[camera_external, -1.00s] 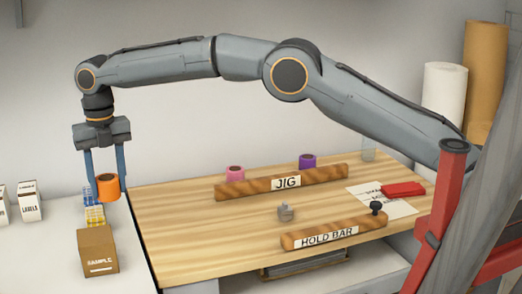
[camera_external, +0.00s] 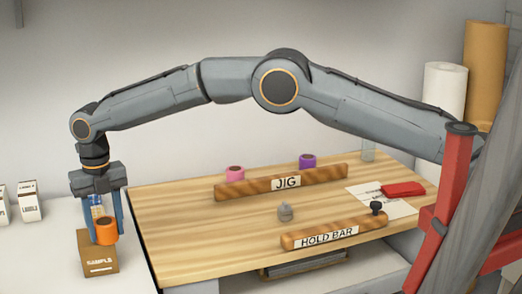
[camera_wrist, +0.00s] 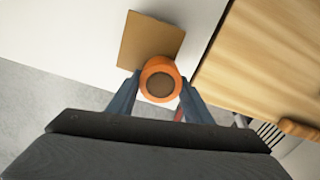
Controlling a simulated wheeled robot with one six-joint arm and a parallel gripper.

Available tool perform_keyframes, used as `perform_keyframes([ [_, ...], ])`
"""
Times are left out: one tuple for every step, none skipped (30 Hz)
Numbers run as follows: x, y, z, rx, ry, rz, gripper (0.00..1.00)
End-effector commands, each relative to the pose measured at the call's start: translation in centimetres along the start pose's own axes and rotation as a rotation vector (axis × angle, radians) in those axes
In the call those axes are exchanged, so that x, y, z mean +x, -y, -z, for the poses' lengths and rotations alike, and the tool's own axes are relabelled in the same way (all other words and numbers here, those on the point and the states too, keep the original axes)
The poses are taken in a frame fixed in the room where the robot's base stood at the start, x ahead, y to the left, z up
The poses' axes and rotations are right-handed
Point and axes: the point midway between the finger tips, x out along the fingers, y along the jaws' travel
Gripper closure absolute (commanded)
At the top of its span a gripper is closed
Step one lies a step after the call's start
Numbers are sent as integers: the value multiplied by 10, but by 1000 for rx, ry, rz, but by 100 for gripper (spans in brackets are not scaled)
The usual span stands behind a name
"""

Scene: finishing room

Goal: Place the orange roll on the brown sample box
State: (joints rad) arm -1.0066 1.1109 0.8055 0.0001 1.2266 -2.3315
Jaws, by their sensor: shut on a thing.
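The orange roll (camera_external: 105,231) is held between the two fingers of my gripper (camera_external: 103,232). In the wrist view the roll (camera_wrist: 160,80) sits between the fingertips of my gripper (camera_wrist: 158,84), its round brown centre facing the camera. The brown sample box (camera_external: 100,265) stands on the white counter at the lower left. In the external view the roll overlaps the box's top area; whether it touches cannot be told. In the wrist view the box top (camera_wrist: 150,42) shows just beyond the roll, partly covered by it.
White label boxes (camera_external: 28,201) stand left on the white counter (camera_external: 45,250). The wooden bench (camera_external: 180,225) at right holds the JIG bar (camera_external: 250,187), the HOLD BAR (camera_external: 320,238), a pink roll (camera_external: 235,174) and a purple roll (camera_external: 307,161).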

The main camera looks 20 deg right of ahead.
Motion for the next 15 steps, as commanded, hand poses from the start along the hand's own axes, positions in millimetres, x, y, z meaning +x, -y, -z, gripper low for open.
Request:
perform_keyframes([
  [0,0,0,0,2,-2,78],
  [0,0,-1,0,2,-2,78],
  [0,0,-1,0,2,-2,78],
  [0,0,-1,0,2,-2,78],
  [0,0,-1,0,2,-2,78],
  [0,0,-1,0,2,-2,78],
  [1,0,-1,0,2,-2,78],
  [1,0,-1,0,2,-2,78],
  [2,0,-1,0,2,-2,78],
  [4,0,-1,0,2,-2,78],
  [4,0,-1,0,2,-2,78],
  [4,0,0,0,1,-2,48],
  [4,0,0,0,1,-1,43],
  [3,0,0,0,1,-1,37],
  [3,0,0,0,1,-2,36],
])
